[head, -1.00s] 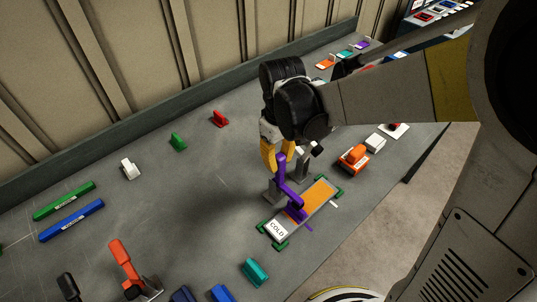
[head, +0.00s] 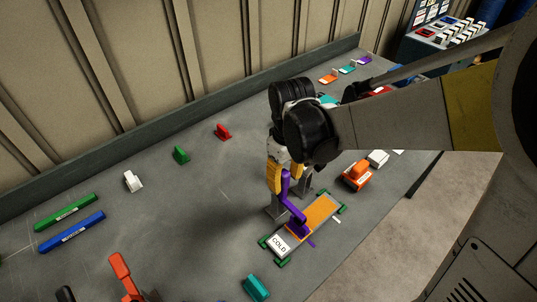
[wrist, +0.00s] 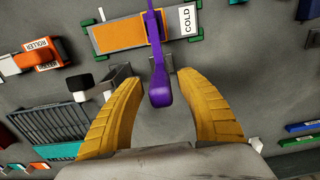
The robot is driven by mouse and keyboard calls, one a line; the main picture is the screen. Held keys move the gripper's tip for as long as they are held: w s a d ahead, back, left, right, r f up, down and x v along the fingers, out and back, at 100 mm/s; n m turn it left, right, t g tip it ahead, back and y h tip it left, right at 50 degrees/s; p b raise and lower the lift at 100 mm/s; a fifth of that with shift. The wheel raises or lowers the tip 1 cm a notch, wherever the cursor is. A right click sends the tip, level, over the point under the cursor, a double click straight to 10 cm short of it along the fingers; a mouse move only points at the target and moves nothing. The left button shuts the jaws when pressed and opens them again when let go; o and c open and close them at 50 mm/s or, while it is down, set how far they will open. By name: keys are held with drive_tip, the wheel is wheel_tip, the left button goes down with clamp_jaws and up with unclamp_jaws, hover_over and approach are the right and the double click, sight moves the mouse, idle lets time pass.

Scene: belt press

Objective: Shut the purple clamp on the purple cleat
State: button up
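The purple clamp (head: 292,203) has a long lever that stands raised and tilted at the COLD end of an orange-topped plate (head: 318,211). In the wrist view its rounded handle end (wrist: 160,95) points towards my gripper. My gripper (wrist: 158,82) is open, with one yellow finger on each side of the handle and gaps between them. In the head view my gripper (head: 284,183) is at the lever's upper end. A thin purple strip (head: 310,243) shows at the plate's near edge; I cannot tell for sure that it is the cleat.
Grey brackets (head: 276,206) stand beside the clamp. An orange roller block (head: 355,175) lies right of it. A teal block (head: 256,288) is in front, and green (head: 65,212) and blue (head: 70,228) bars lie left. The table between is mostly clear.

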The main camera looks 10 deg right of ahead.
drive_tip(key=shift+w, duration=0.1)
wheel_tip(320, 180, up, 7)
drive_tip(key=p, duration=0.5)
idle(0.3)
idle(0.4)
drive_tip(key=shift+s+d+t+b, duration=0.25)
drive_tip(key=shift+d+t+b, duration=0.05)
drive_tip(key=shift+d+b, duration=0.1)
drive_tip(key=s+d+f+m+t+b, duration=0.1)
drive_tip(key=s+d+m+t+b, duration=0.5)
drive_tip(key=s+d+b, duration=0.2)
drive_tip(key=shift+d+f+m+t+b, duration=0.2)
drive_tip(key=shift+m+t+b, duration=0.15)
drive_tip(key=shift+b, duration=0.4)
idle(1.3)
